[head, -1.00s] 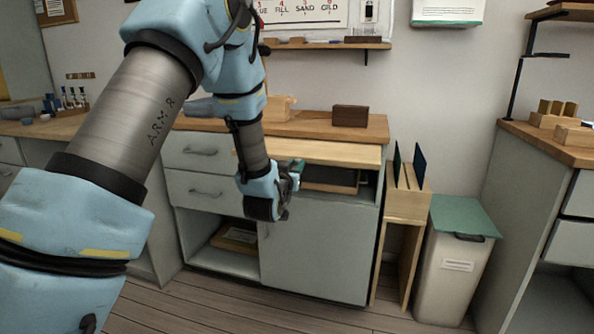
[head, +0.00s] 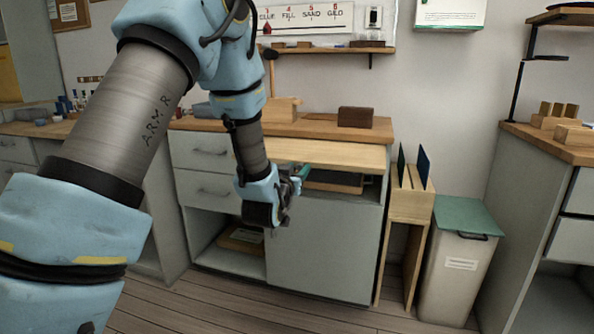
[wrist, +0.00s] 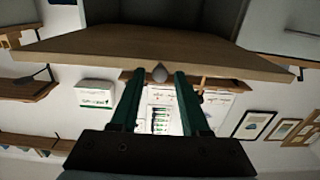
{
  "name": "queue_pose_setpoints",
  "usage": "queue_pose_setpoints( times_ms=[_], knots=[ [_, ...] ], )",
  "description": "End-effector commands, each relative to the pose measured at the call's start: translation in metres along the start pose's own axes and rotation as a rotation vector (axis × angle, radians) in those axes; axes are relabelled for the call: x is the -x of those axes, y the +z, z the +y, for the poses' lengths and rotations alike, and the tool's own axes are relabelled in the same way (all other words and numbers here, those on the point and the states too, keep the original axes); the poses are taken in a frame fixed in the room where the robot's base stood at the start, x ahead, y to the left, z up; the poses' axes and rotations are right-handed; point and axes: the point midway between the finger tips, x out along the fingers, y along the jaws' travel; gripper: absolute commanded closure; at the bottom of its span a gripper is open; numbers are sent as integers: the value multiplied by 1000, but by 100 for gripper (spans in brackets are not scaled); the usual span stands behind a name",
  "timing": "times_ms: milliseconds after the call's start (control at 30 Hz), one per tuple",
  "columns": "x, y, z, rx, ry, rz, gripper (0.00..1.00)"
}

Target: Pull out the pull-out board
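The pull-out board (head: 325,152) is a pale wooden slab under the cabinet's worktop, standing out from the cabinet front. My gripper (head: 303,172) is at the board's front edge in the head view. In the wrist view the green fingers of my gripper (wrist: 160,80) stand apart on either side of the knob, with a visible gap at each side. The knob is hidden in the head view.
A dark brown block (head: 357,117) sits on the worktop (head: 335,130). Below the board is an open bay holding a dark flat item (head: 335,181). A wooden stand (head: 408,205) and a lidded bin (head: 457,262) are to the right. The floor in front is clear.

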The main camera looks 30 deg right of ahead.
Motion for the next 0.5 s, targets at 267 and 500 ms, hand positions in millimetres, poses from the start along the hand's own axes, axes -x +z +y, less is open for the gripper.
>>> queue_pose_setpoints(
  times_ms=[267,500],
  knots=[
    [0,0,0,0,0,0,46],
    [21,1,0,0,0,-2,46]
  ],
)
